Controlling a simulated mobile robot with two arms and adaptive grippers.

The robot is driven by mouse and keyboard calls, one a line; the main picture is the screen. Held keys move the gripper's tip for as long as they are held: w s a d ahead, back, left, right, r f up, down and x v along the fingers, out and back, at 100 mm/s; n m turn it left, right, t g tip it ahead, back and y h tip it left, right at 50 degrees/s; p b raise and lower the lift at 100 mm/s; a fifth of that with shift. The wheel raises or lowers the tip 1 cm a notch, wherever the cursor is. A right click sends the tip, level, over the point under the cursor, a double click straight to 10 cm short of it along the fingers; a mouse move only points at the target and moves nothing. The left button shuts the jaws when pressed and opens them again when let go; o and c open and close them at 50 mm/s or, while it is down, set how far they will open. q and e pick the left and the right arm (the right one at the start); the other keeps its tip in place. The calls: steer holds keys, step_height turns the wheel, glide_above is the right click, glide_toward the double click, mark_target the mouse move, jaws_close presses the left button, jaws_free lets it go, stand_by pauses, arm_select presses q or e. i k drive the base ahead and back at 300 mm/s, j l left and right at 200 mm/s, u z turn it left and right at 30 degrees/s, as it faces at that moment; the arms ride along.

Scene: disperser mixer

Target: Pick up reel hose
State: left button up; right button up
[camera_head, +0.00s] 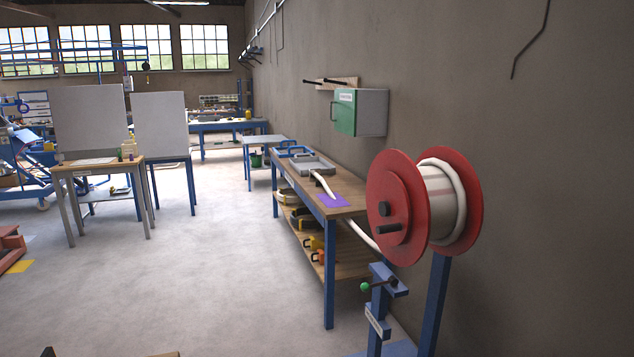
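A hose reel (388,208) with two red discs stands at the right on a blue post. A white hose (459,215) is wound on its pale drum. A free length of the hose (361,235) runs from the reel to the left, down beside the workbench. A white hose end piece (325,184) lies on the workbench top, by a purple patch (333,200). Whether both lengths are one hose is hidden at the bench edge. Neither of my grippers is in view.
The wooden workbench (290,176) with blue legs stands along the right wall. A blue stand with a green knob (365,287) is in front of the reel. A green-fronted cabinet (345,114) hangs on the wall. The grey floor (200,270) left of the bench is clear.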

mark_target(314, 174)
steer(key=l+u, duration=0.3)
steer(key=u, duration=0.15)
steer(key=l+u, duration=0.3)
steer(key=u, duration=0.15)
steer(key=l+u, duration=0.25)
steer(key=u, duration=0.25)
steer(key=i+l+u, duration=0.15)
steer(key=l+u, duration=0.3)
steer(key=i+l+u, duration=0.1)
steer(key=l+u, duration=0.65)
steer(key=u, duration=0.15)
steer(key=l+u, duration=0.45)
steer(key=k+l+u, duration=0.1)
steer(key=l+u, duration=0.35)
